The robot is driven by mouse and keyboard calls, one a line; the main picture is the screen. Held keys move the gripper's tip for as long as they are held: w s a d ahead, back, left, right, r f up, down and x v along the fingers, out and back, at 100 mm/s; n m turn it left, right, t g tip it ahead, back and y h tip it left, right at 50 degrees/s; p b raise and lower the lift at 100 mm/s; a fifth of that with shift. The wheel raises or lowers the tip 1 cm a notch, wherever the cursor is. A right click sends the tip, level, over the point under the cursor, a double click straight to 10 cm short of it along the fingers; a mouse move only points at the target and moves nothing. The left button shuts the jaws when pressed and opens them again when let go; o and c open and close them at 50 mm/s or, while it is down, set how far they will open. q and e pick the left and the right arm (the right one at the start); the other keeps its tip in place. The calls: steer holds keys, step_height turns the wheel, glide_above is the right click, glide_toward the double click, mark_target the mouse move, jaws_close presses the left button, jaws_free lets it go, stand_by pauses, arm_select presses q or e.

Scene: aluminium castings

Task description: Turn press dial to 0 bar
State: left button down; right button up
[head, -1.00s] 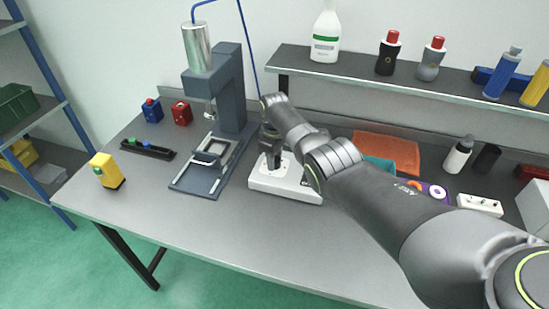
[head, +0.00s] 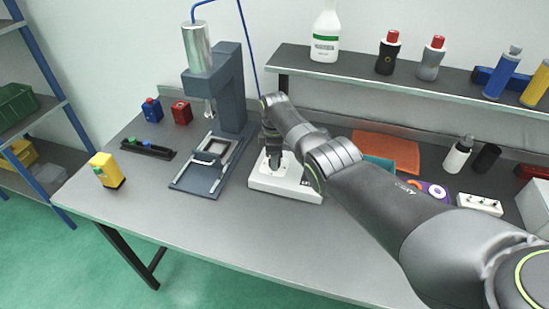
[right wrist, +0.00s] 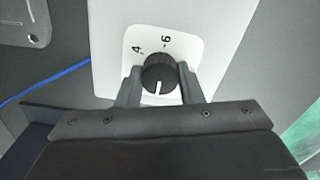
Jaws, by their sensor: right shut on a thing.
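The press dial is a round black knob (right wrist: 160,76) with a white pointer line, on a white plate marked 4 and 6, seen in the right wrist view. The pointer faces the bottom of that picture, away from both numbers; other marks are hidden. The dial sits on a white control box (head: 291,187) on the bench. My right gripper (right wrist: 160,84) is shut on the knob, one finger on each side. In the head view my right gripper (head: 272,158) reaches down onto the box and hides the knob. My left gripper is not in view.
A grey-blue press (head: 232,95) stands left of the box. A yellow block (head: 107,171) and a black tray (head: 148,149) lie further left. The front bench is clear.

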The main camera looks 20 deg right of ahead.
steer(key=shift+w+r, duration=0.15)
steer(key=shift+r, duration=0.05)
steer(key=o, duration=0.7)
steer(key=shift+o, duration=1.3)
steer(key=shift+f, duration=0.1)
steer(key=shift+r, duration=0.25)
step_height(320, 180, up, 5)
steer(key=shift+r+p, duration=0.1)
steer(key=shift+p, duration=0.3)
step_height(320, 180, up, 12)
steer(key=b, duration=0.2)
